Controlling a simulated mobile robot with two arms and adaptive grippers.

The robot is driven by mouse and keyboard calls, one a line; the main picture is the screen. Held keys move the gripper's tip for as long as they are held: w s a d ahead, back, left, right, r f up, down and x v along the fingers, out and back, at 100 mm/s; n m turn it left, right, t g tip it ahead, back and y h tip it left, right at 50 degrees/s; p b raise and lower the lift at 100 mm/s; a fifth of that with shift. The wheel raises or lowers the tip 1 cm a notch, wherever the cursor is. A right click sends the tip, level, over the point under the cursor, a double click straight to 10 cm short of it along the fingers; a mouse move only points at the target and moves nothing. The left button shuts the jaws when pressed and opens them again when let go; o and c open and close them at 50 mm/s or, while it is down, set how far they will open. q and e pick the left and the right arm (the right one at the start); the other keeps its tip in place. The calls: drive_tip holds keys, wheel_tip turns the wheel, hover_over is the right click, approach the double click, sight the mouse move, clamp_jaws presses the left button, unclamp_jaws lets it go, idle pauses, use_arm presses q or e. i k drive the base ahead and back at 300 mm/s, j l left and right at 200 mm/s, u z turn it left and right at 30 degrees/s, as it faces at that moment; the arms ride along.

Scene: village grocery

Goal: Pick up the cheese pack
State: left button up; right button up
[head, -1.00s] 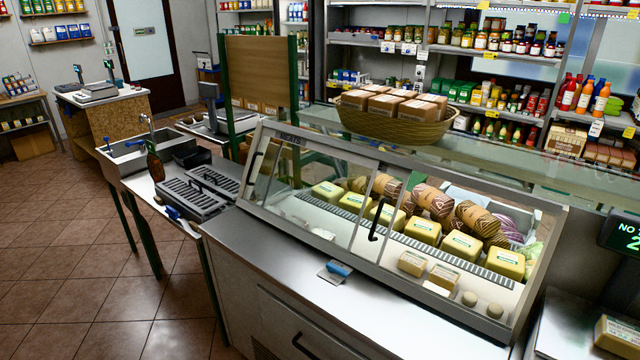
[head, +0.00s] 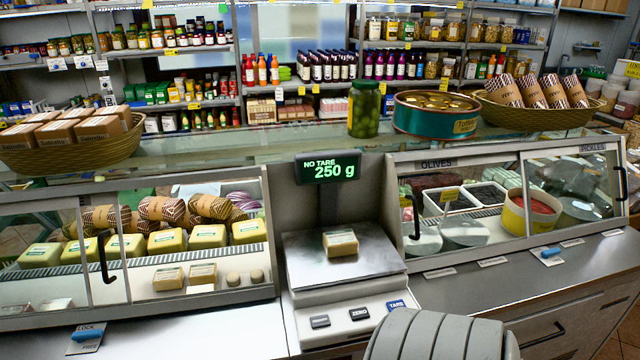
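A small beige cheese pack (head: 340,242) with a printed label lies on the metal plate of the scale (head: 300,262) in the middle of the head view. The scale's green display (head: 328,168) reads "NO TARE 250 g". Two similar small packs, one (head: 168,278) left of the other (head: 203,273), stand at the front of the left glass case. Larger yellow blocks (head: 124,246) sit in a row behind them. Neither of my grippers is in view. A grey ribbed part, apparently of my own arm, shows at the bottom, in front of the scale.
The left glass case (head: 150,307) and the olives case (head: 440,258) flank the scale. A basket of boxes (head: 70,160), a pickle jar (head: 364,110) and a green tub (head: 432,122) stand on the glass shelf above. The steel counter at right (head: 520,285) has free room.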

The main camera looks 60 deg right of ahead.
sight(341, 243)
drive_tip(key=z, duration=2.05)
drive_tip(key=i+l+u, duration=0.3)
drive_tip(key=l+u, duration=0.35)
drive_tip(key=i+l+u, duration=0.1)
drive_tip(key=l+u, duration=0.2)
drive_tip(key=l, duration=0.15)
